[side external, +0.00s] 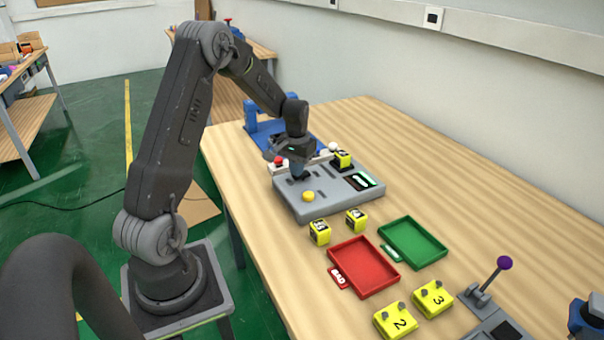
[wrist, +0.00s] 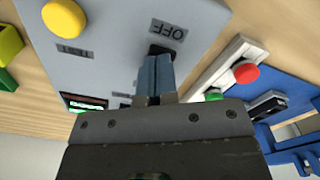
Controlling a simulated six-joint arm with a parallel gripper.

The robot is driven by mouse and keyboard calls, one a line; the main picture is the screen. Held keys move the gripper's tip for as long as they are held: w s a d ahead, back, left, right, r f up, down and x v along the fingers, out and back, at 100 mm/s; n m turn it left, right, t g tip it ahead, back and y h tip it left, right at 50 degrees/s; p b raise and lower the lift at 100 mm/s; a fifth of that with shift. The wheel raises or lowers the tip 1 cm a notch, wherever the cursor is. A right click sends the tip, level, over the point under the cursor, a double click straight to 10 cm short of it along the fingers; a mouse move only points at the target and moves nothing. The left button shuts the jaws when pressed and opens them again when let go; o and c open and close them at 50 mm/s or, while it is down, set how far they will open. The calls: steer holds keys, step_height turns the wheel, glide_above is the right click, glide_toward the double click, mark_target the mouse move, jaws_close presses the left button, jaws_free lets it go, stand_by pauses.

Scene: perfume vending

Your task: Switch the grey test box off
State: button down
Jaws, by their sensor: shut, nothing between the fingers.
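The grey test box (side external: 320,208) lies on the wooden table, below my gripper in the side view. It also shows in the wrist view (wrist: 115,30), with an OFF label (wrist: 168,30), a TEST label (wrist: 75,51), a yellow button (wrist: 64,19) and a lit green display (wrist: 84,102). My gripper (wrist: 154,75) is shut and empty. Its fingertips are at a dark switch (wrist: 160,50) beside the OFF label and partly hide it. I cannot tell whether they touch it or which way it is set. In the side view my gripper (side external: 299,178) is down at the box's left part.
A yellow block (side external: 343,159) stands on the box's far part. Two yellow blocks (side external: 320,232) (side external: 357,220) stand in front, near a red tray (side external: 363,267) and a green tray (side external: 413,243). A white strip with red and green buttons (wrist: 228,72) and a blue fixture (wrist: 285,90) lie close by.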

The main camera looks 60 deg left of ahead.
steer(key=shift+r, duration=3.45)
steer(key=s+d+r+m+t, duration=0.1)
steer(key=s+d+r, duration=0.1)
steer(key=d+r, duration=0.5)
steer(key=s+d+r+m+t, duration=0.1)
steer(key=s+d+r+m, duration=0.2)
steer(key=d, duration=0.6)
steer(key=s+d+r+m+t, duration=0.2)
steer(key=s+d+r+t, duration=0.1)
steer(key=s+d, duration=0.9)
steer(key=shift+s+d+t, duration=0.2)
steer(key=shift+s+t, duration=0.1)
steer(key=shift+s, duration=0.15)
steer(key=c, duration=1.9)
jaws_free()
